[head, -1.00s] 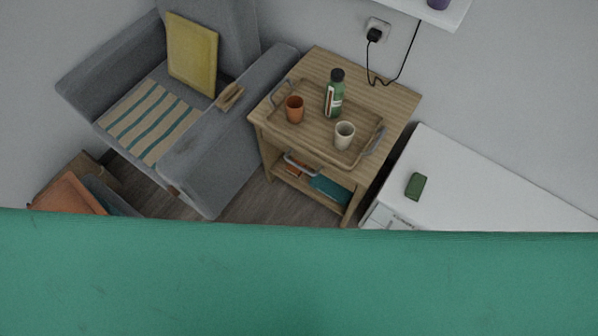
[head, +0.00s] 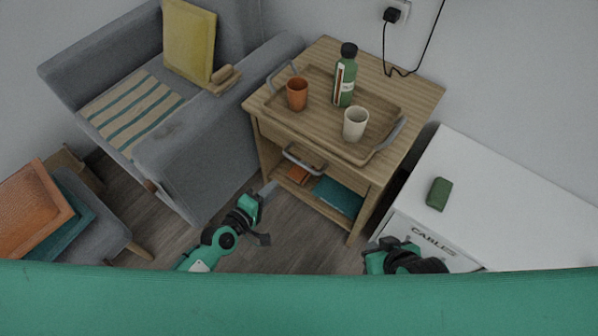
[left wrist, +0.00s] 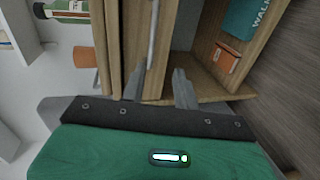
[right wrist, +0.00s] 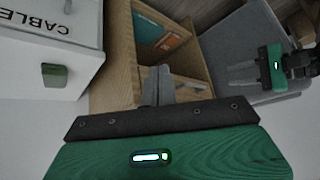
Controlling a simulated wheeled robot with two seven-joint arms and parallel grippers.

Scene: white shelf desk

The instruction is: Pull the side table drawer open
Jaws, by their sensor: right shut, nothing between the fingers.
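The wooden side table (head: 425,92) stands in the middle of the head view. Its drawer front (head: 330,160) looks shut and carries a silver bar handle (head: 303,160). In the left wrist view the handle (left wrist: 152,35) lies beyond the fingertips, roughly between their lines. My left gripper (head: 267,213) is open and empty, in front of the table and apart from the handle. My right gripper (head: 388,244) is shut and empty, near the white cabinet; its closed fingers show in the right wrist view (right wrist: 158,82) beside the table's side.
A tray (head: 385,137) on the table holds an orange cup (head: 297,94), a white cup (head: 355,124) and a green bottle (head: 345,78). Books (head: 337,196) lie on the lower shelf. A grey armchair (head: 210,150) stands left, a white cabinet (head: 510,200) right. Floor before the table is open.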

